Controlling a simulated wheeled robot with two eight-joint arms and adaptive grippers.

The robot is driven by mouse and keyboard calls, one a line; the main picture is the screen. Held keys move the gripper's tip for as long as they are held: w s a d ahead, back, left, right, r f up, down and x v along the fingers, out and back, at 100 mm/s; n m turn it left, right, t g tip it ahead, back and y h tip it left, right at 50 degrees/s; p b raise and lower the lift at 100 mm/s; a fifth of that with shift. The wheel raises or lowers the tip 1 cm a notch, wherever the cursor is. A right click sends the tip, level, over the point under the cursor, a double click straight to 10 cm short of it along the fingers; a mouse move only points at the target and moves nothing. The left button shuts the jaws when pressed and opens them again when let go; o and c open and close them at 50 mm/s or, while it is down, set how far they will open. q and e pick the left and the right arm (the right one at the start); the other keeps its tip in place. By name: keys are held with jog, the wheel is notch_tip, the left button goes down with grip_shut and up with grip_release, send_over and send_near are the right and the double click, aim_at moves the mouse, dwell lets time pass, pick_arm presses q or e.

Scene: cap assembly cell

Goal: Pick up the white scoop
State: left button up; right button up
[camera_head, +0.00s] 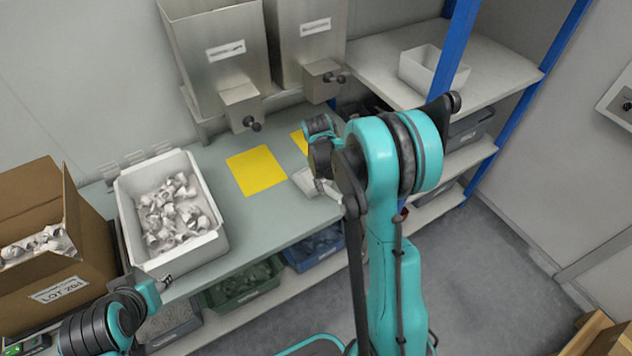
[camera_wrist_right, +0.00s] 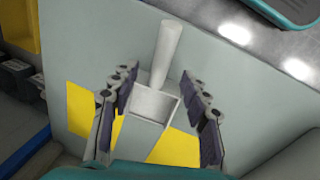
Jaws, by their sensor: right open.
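The white scoop (camera_wrist_right: 153,104) lies on the grey-green worktop (camera_wrist_right: 85,55). In the right wrist view its handle points up and its open box-shaped bowl is toward me. My right gripper (camera_wrist_right: 158,76) is open, with one finger on each side of the scoop and a gap on both sides. In the head view the scoop (camera_head: 305,181) shows as a pale piece at the worktop's edge, partly hidden by my right arm and gripper (camera_head: 327,186). My left gripper (camera_head: 163,283) is at the lower left by the worktop's front edge; its fingers are too small to judge.
A white bin of white caps (camera_head: 217,232) and a cardboard box (camera_head: 62,290) stand to the left. A yellow mat (camera_head: 257,171) lies mid-worktop. Two metal hoppers (camera_head: 220,70) stand behind. A shelf rack with blue posts (camera_head: 458,45) stands right. Bins sit underneath.

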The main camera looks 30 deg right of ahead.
aim_at(330, 190)
jog(key=f+b, duration=0.1)
jog(key=f, duration=0.3)
jog(key=d+f+b, duration=0.1)
jog(key=f, duration=0.2)
jog(key=shift+w+b, duration=0.2)
jog(key=shift+b, duration=0.15)
jog(key=shift+r, duration=0.1)
grip_shut()
